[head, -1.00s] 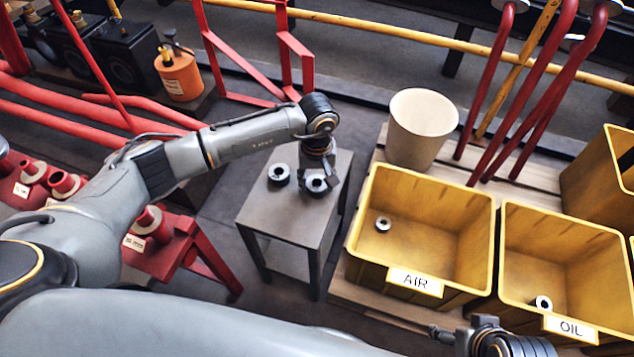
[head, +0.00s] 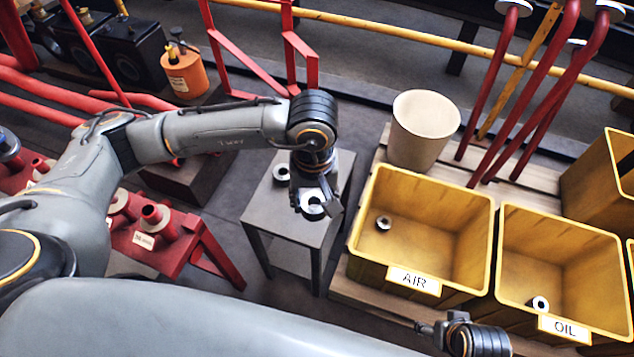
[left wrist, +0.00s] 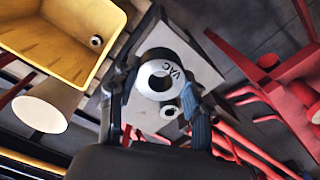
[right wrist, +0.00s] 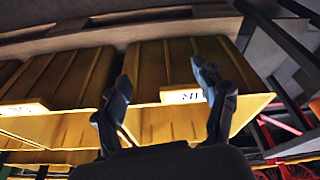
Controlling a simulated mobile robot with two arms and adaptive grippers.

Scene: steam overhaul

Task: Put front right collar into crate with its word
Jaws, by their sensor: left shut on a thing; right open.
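My left gripper (left wrist: 158,92) is shut on a light collar (left wrist: 170,82) with dark sides; its face reads VAC. In the head view this collar (head: 313,206) is above the small grey stand (head: 322,228). The yellow AIR crate (head: 479,258) and the yellow OIL crate (head: 610,268) stand to the right, each with a collar inside. My right gripper (right wrist: 162,75) is open and empty, near the crates; it shows at the head view's bottom (head: 424,328).
A cream bucket (head: 423,135) stands behind the AIR crate on the wooden pallet (head: 365,180). Another yellow crate (head: 590,180) is at the right edge, its label unseen. Red pipes (head: 545,95) rise behind. A red bench (head: 185,245) stands left of the stand.

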